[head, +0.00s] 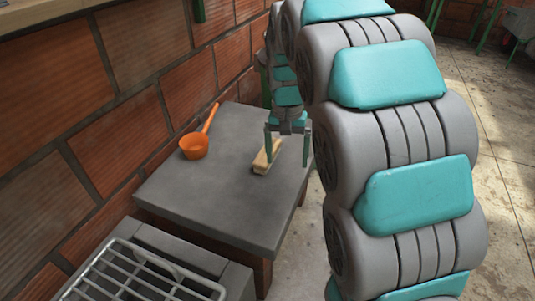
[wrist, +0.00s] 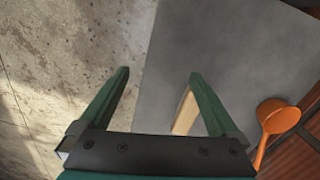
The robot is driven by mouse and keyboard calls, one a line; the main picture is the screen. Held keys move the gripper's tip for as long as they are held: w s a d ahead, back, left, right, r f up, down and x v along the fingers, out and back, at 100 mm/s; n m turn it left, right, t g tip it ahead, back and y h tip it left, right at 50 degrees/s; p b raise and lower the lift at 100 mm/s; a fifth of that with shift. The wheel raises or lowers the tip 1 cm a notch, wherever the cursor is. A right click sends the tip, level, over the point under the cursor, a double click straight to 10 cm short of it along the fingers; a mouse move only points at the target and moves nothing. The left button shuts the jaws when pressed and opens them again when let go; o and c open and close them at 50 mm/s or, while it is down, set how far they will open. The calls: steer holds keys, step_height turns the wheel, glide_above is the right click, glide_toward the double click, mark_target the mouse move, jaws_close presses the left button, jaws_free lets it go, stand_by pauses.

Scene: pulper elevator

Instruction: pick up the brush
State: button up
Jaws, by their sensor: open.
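The brush (head: 266,157) lies on the grey slab table, a light wooden block near its right edge. In the wrist view the brush (wrist: 186,112) shows as a wooden strip beside the inner side of the right finger, which hides part of it. My gripper (head: 287,159) is open above the table's right side, with its green fingers pointing down by the brush. In the wrist view my gripper (wrist: 158,76) has its fingers wide apart with nothing held. The left finger appears over the floor beyond the table edge. I cannot tell whether a finger touches the brush.
An orange ladle (head: 194,147) lies on the table (head: 210,215) left of the brush, and the ladle (wrist: 277,117) also shows in the wrist view. A brick wall (head: 150,110) runs along the left. A metal rack (head: 140,275) stands at the front. The table's front half is clear.

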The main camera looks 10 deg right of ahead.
steer(key=w+f, duration=0.1)
steer(key=w, duration=0.4)
steer(key=w+a+f+m, duration=0.1)
steer(key=w+f, duration=0.1)
steer(key=w, duration=0.4)
steer(key=w+f+m+p, duration=0.1)
steer(key=w+f, duration=0.1)
steer(key=w, duration=0.3)
steer(key=shift+w+a+t, duration=0.15)
steer(key=shift+w+t, duration=0.05)
steer(key=shift+t, duration=0.2)
steer(key=shift+w+f, duration=0.15)
steer(key=shift+f, duration=0.35)
steer(key=shift+w+f+p, duration=0.2)
steer(key=shift+f+p, duration=0.35)
steer(key=shift+f, duration=2.95)
jaws_close()
steer(key=shift+r+b, duration=0.35)
steer(key=shift+r, duration=1.25)
steer(key=shift+s+r, duration=0.2)
steer(key=s, duration=0.5)
steer(key=s+r+b, duration=0.1)
steer(key=s, duration=0.9)
steer(key=shift+s+r+b, duration=0.2)
steer(key=shift+s+b, duration=0.1)
steer(key=shift+b, duration=0.1)
